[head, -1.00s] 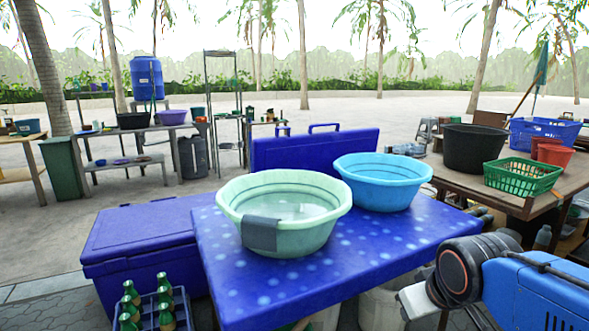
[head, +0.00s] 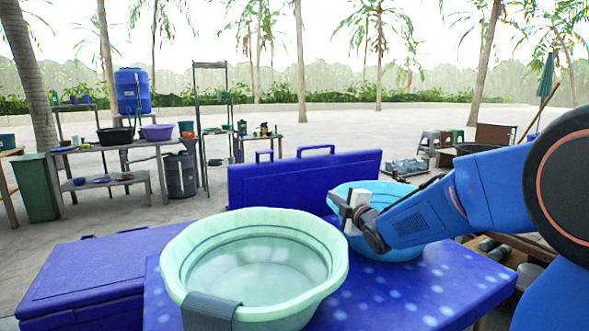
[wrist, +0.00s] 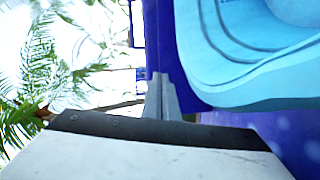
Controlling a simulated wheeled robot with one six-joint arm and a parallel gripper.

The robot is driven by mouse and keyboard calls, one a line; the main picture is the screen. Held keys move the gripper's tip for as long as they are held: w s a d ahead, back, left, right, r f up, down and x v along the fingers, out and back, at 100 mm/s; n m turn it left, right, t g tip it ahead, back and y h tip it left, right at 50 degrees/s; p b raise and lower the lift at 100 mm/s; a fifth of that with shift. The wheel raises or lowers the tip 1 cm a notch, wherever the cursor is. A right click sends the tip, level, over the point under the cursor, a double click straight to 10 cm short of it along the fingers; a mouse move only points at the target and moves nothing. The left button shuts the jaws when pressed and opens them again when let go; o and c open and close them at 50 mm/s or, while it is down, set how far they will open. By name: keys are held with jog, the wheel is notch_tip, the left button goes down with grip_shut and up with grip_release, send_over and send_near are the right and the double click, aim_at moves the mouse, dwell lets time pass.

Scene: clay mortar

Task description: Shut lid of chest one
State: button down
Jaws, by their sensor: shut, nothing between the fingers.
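An upright blue panel with handles on its top edge, which looks like a raised chest lid (head: 290,182), stands behind the blue spotted table; its lower part is hidden. A second blue chest (head: 90,275) sits at the left with its lid down. I cannot tell which is chest one. My gripper (head: 346,205) is shut and empty, in front of the panel's right end and over the light blue basin's left rim. In the wrist view my shut fingers (wrist: 160,90) show beside a blue surface (wrist: 186,50), likely the panel; contact is unclear.
A pale green basin of water (head: 250,270) with a grey cloth (head: 210,310) stands at the front of the spotted table (head: 430,300). The light blue basin (head: 410,250) is beneath my arm. Shelves (head: 110,160) stand at the back left. Open sand lies behind.

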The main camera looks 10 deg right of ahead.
jog(key=w+a+n+t+y, duration=0.1)
jog(key=w+a+n+y, duration=0.1)
jog(key=w+n, duration=0.1)
send_near(291, 164)
jog(key=x, duration=0.6)
jog(key=shift+w+a, duration=0.1)
jog(key=shift+w, duration=0.1)
dwell(0.3)
jog(key=shift+w+r, duration=0.1)
